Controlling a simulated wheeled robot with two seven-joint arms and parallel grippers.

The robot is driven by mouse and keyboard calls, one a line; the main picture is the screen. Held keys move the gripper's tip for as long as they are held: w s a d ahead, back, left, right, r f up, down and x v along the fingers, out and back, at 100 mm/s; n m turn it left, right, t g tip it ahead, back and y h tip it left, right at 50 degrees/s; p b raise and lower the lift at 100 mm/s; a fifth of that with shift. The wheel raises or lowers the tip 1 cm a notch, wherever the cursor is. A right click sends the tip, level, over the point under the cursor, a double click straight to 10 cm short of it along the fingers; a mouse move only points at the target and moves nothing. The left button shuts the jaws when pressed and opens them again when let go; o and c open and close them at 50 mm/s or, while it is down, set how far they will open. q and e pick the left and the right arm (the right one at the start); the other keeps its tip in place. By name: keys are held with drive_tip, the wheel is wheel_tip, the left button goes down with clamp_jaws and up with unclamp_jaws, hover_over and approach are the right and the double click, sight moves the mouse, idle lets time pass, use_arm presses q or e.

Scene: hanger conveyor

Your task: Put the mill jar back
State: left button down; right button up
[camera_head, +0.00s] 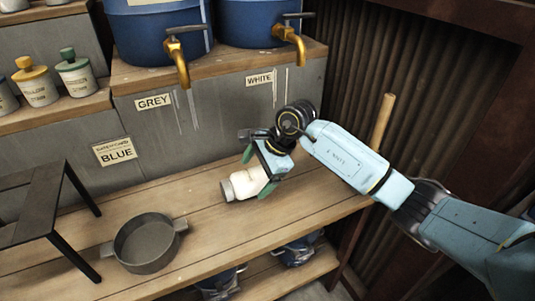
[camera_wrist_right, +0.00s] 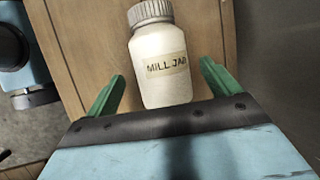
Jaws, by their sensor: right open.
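The mill jar (camera_head: 246,182) is a cream jar with a grey ribbed lid. It appears to lie on its side on the wooden bench, lid pointing left in the head view. In the right wrist view the jar (camera_wrist_right: 163,75) shows its "MILL JAR" label. My right gripper (camera_head: 256,174) is at the jar, with its green fingers on either side of it. In the right wrist view the gripper (camera_wrist_right: 160,74) is open, with a gap on each side between finger and jar. My left gripper is not in view.
A grey two-handled pan (camera_head: 148,262) and a dark metal stand (camera_head: 35,205) are on the bench at left. Blue barrels with brass taps (camera_head: 177,58) stand behind on a ledge. Small lidded jars (camera_head: 38,90) are at far left. A wooden handle (camera_head: 383,120) stands at right.

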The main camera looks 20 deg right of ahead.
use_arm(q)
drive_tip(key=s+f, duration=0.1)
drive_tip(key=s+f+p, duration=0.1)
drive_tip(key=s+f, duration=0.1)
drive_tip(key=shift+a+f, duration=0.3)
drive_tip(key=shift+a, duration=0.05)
use_arm(e)
drive_tip(key=v, duration=0.8)
drive_tip(key=shift+r, duration=0.4)
drive_tip(key=shift+s+d, duration=0.1)
